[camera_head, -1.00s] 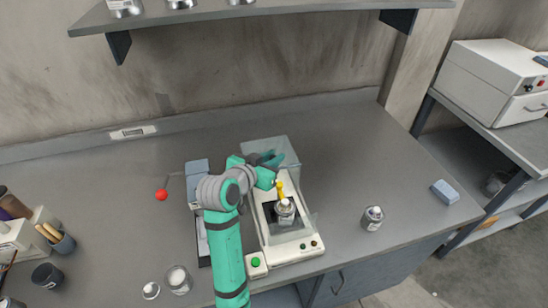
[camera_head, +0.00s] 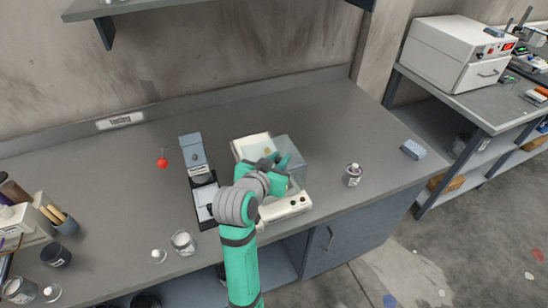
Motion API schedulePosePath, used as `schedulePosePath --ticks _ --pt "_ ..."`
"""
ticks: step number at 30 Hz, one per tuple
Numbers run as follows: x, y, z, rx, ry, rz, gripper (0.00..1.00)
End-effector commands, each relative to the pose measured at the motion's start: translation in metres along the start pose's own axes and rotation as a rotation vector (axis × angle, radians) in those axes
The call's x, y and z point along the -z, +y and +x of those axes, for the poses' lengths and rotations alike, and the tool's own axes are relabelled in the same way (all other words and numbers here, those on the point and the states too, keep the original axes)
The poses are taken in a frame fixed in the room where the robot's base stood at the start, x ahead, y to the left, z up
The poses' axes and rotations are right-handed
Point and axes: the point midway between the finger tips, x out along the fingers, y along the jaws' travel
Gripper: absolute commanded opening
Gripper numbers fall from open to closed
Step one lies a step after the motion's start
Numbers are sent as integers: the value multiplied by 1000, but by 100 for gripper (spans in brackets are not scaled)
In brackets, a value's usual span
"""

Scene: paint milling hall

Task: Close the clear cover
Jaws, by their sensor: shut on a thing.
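The clear cover (camera_head: 289,144) is a see-through box-like hood on a white bench machine (camera_head: 291,207). It is now down over the middle and front of the machine; whether it is fully seated is hidden by my arm. My gripper (camera_head: 281,163) is at the cover's top and shut on it; the exact grip point is hard to see. The can that stood in the machine is hidden behind my gripper and wrist.
A dark instrument with a grey head (camera_head: 193,152) stands close on the left. A small can (camera_head: 352,175) and a blue-grey block (camera_head: 413,150) are to the right. A glass jar (camera_head: 183,243) is at the front left. The bench behind the machine is clear.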

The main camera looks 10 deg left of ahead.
Motion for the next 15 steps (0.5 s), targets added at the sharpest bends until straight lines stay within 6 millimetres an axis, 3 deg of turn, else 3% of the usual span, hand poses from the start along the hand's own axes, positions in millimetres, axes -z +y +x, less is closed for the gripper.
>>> schedulePosePath --ticks 9,10,11,12,15 --pt "-2 3 -1 -6 -6 0 0" --pt "-2 4 -1 -6 -6 0 25" --pt "-2 4 -1 -7 -6 0 32" --pt "-2 4 -1 -7 -5 0 37" --pt "-2 3 -1 -6 -5 0 37"
